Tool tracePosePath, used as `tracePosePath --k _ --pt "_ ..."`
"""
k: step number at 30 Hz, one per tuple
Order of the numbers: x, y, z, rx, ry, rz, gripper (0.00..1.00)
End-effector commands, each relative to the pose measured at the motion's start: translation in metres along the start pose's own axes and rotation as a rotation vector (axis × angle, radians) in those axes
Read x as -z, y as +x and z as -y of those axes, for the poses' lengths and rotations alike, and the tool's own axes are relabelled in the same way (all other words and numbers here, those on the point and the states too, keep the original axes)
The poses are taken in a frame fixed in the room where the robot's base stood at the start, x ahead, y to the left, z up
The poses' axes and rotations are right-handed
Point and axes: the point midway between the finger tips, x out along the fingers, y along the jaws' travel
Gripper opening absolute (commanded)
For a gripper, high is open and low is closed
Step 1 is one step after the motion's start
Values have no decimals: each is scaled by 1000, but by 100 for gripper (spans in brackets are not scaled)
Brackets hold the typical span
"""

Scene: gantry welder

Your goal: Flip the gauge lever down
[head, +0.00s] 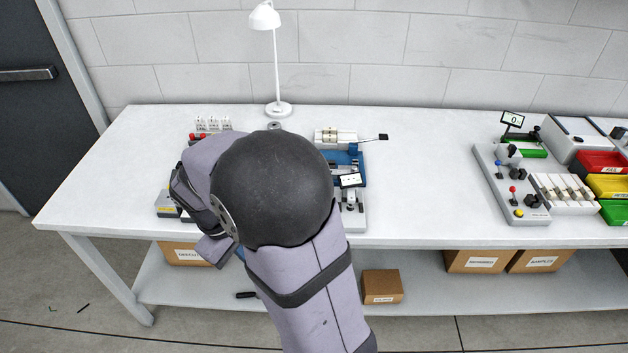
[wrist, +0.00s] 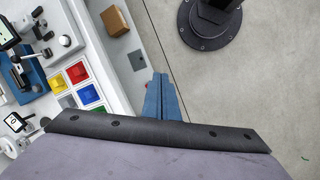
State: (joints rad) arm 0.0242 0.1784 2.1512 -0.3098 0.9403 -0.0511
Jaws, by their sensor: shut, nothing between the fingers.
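My gripper (wrist: 160,79) shows in the wrist view as blue fingers, shut and empty, past the bench's front edge. In the head view my arm hides most of it. A blue fixture (head: 357,163) with a small tilted display (head: 350,180) stands right of my arm. In the wrist view, the blue fixture (wrist: 30,82) and a display (wrist: 8,34) are at upper left, beside a black-handled lever (wrist: 46,54). A second display (wrist: 15,121) reading 0 is at lower left. I cannot tell which lever is the gauge lever. My gripper is apart from all of them.
Red, yellow, blue and green squares (wrist: 83,83) lie near the bench edge. A grey panel with coloured knobs (head: 512,185) and coloured bins (head: 605,185) stand at right. A white lamp (head: 276,70) is at the back. The bench (head: 420,190) between fixture and panel is clear.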

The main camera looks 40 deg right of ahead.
Motion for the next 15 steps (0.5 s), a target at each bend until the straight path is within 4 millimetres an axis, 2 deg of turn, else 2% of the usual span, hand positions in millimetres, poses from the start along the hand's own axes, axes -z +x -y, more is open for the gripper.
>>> tracePosePath --k 1,6,15 --pt "12 4 -14 -36 -24 25 0" --pt "44 9 -66 -176 -104 111 0" --pt "93 15 -153 -430 -182 273 0"
